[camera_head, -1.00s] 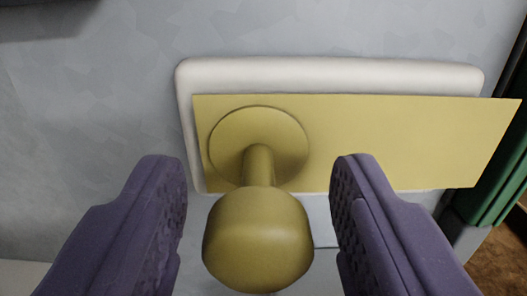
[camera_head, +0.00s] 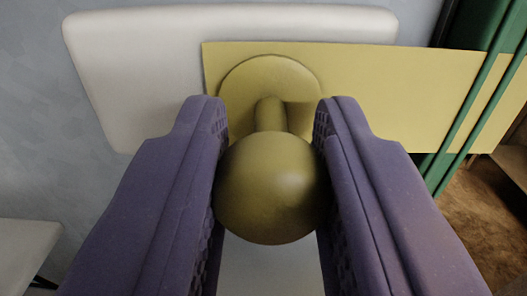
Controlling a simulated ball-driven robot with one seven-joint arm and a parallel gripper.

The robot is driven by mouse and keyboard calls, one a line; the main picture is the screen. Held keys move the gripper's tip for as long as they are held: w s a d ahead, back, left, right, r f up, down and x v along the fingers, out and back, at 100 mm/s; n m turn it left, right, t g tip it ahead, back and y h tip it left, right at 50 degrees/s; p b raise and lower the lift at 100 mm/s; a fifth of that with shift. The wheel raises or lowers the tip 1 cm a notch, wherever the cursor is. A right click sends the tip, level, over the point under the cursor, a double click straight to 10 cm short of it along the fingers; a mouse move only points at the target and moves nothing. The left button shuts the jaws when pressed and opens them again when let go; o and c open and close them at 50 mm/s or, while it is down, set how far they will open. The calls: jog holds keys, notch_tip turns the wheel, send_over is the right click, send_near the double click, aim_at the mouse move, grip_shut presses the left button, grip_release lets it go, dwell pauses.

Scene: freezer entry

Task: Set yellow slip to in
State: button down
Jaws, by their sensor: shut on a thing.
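The yellow slip (camera_head: 400,95) is a flat yellow plate with a round boss, a short stem and a rounded knob (camera_head: 272,188) at its left part. It lies across a white rounded backing plate (camera_head: 140,60) on the wall, with bare white plate to its left. Its right end reaches past the backing plate, over or among green upright strips. My gripper (camera_head: 271,155) is shut on the knob, with a purple finger pressed against each side. The fingers hide part of the slip's lower edge.
Green upright strips (camera_head: 482,110) stand at the right, beside a brown floor (camera_head: 490,225). A pale surface (camera_head: 25,250) shows at the lower left. The grey wall (camera_head: 40,130) is bare at the left.

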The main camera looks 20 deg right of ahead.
jog(key=shift+s+d+f, duration=0.1)
jog(key=shift+s+d, duration=0.05)
jog(key=shift+d, duration=0.25)
jog(key=c, duration=1.1)
grip_release()
jog(key=shift+o, duration=1.3)
jog(key=shift+d, duration=0.15)
